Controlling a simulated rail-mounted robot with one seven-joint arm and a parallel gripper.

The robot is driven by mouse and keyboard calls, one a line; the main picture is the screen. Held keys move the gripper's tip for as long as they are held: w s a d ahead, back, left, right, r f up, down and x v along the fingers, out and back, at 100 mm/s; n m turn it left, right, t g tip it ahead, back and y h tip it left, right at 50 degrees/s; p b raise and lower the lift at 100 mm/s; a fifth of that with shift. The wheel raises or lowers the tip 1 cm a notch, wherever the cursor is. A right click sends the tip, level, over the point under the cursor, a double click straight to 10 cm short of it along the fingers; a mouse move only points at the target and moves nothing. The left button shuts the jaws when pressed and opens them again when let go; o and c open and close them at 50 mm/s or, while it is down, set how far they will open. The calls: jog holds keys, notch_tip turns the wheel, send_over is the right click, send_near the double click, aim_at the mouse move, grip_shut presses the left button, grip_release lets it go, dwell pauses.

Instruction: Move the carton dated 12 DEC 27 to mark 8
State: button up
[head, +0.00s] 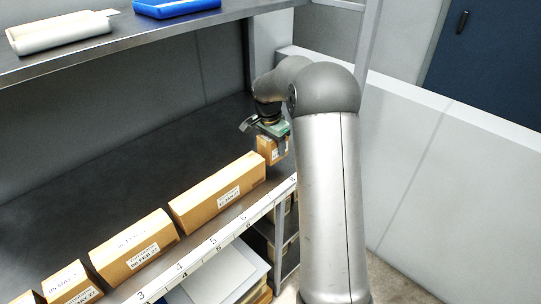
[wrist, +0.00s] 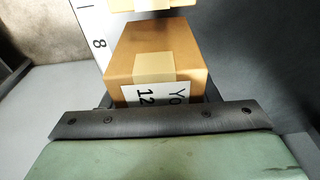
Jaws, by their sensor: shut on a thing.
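A small brown carton (head: 268,151) is at the right end of the lower shelf, under my gripper (head: 269,131). In the wrist view the carton (wrist: 152,45) has pale tape and a white label, partly hidden, reading "12" and "Yo". The rest of its date is hidden. My gripper is shut on this carton; its dark bar and green pad (wrist: 165,157) cross the lower picture. Mark 8 (wrist: 98,43) on the white edge strip is just left of the carton in the wrist view. Whether the carton's base touches the shelf is unclear.
A long carton (head: 218,193) stands close to the left of the held one, with more cartons (head: 133,246) further left along the numbered strip (head: 215,243). Dark shelf surface (head: 120,165) behind them is clear. An upper shelf (head: 130,38) hangs above; a post (head: 277,240) stands at the right end.

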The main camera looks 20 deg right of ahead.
jog(key=shift+f, duration=2.1)
jog(key=shift+f, duration=0.1)
jog(key=o, duration=1.1)
jog(key=shift+c, duration=0.2)
